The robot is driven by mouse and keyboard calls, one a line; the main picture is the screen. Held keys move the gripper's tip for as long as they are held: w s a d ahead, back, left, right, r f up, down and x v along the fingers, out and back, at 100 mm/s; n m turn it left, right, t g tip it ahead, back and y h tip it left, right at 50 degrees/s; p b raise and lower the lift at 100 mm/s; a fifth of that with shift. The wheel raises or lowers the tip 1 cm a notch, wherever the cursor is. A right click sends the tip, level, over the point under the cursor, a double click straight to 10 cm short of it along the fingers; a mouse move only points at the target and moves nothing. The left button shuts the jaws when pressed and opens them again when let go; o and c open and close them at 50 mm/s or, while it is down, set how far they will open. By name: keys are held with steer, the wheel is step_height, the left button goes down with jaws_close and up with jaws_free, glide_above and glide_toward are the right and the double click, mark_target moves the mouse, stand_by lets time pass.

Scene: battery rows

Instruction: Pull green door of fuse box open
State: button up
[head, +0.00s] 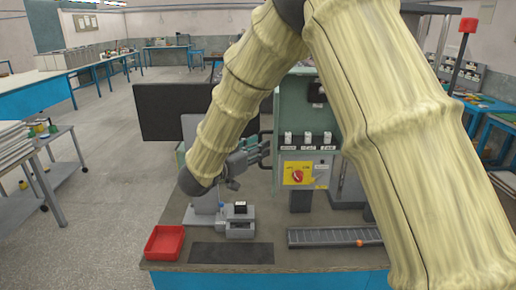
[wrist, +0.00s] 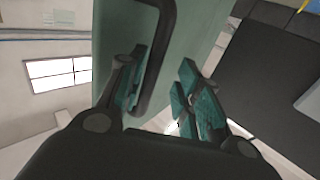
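The green fuse box (head: 284,112) stands on the bench behind my arm, which hides part of it. Its dark handle (head: 264,136) sticks out at its left side. My gripper (head: 258,156) is beside that handle. In the wrist view the pale green door (wrist: 205,32) fills the middle, and the black loop handle (wrist: 166,45) crosses between my spread fingers. My gripper (wrist: 163,82) is open, with teal pads apart. The handle bar lies nearer the left finger; I cannot tell whether it touches. The door looks shut, but its edge is not clear.
A yellow plate with a red knob (head: 298,176) is below the box's switches. A red tray (head: 165,243), a dark mat (head: 231,253) and a small grey device (head: 240,228) lie on the bench front. A black monitor (head: 172,111) stands left of my arm.

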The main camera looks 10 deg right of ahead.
steer(key=shift+a, duration=0.15)
steer(key=v, duration=1.2)
steer(key=w+d+f+n+t+y, duration=0.1)
steer(key=d+f+n+y, duration=0.15)
steer(key=f, duration=0.65)
steer(key=w+d+f+n+t+y, duration=0.1)
steer(key=d+f+n+y, duration=0.15)
steer(key=f, duration=0.65)
steer(key=s+d+f+n+g+y, duration=0.1)
steer(key=s+d+f+y, duration=0.1)
steer(key=s+f, duration=0.45)
steer(key=s+d+f+n+g+y, duration=0.1)
steer(key=s+f+n+g+y, duration=0.15)
steer(key=f, duration=0.75)
steer(key=s+d+f+g+y, duration=0.1)
steer(key=s+d+f+y, duration=0.1)
steer(key=s+f, duration=0.45)
steer(key=s+d+f+g+y, duration=0.1)
steer(key=s+f, duration=0.3)
steer(key=s, duration=0.5)
steer(key=s+d+f+n+g+y, duration=0.1)
steer(key=s+f+g, duration=0.3)
steer(key=s, duration=0.6)
steer(key=s+d+f+n+g+y, duration=0.1)
steer(key=s+d+f+g, duration=0.1)
steer(key=s+f, duration=0.3)
steer(key=s+g, duration=0.1)
steer(key=s, duration=0.3)
steer(key=shift+s+d+f, duration=0.2)
steer(key=shift+d, duration=0.15)
